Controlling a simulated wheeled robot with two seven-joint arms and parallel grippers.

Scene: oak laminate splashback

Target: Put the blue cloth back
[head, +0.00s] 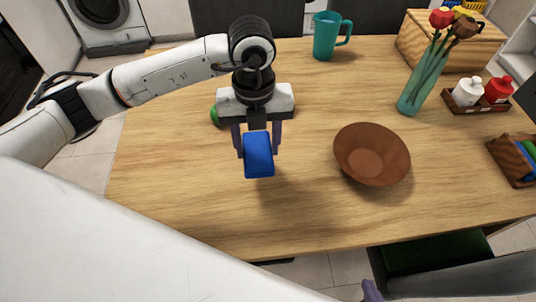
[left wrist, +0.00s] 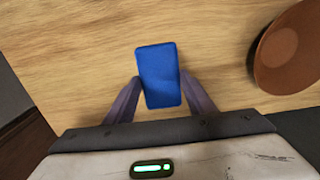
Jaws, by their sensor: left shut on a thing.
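The blue cloth (head: 258,156) is a folded, block-like blue piece between the fingers of my left gripper (head: 258,150). The gripper is shut on it and holds it above the table, left of the brown bowl. In the left wrist view the cloth (left wrist: 159,76) sits between the two purple-grey fingers (left wrist: 158,95). At the right edge of the head view a small wooden holder (head: 506,162) has green and blue items in it. Of my right gripper only a purple finger part (head: 372,290) shows at the bottom edge; its opening is hidden.
The brown bowl (head: 372,153) stands right of the held cloth. A teal vase with flowers (head: 414,94), a bottle caddy (head: 480,104), a wooden bread box (head: 467,48) and a teal jug (head: 327,36) stand further back. A green object (head: 215,115) is partly hidden behind my left gripper.

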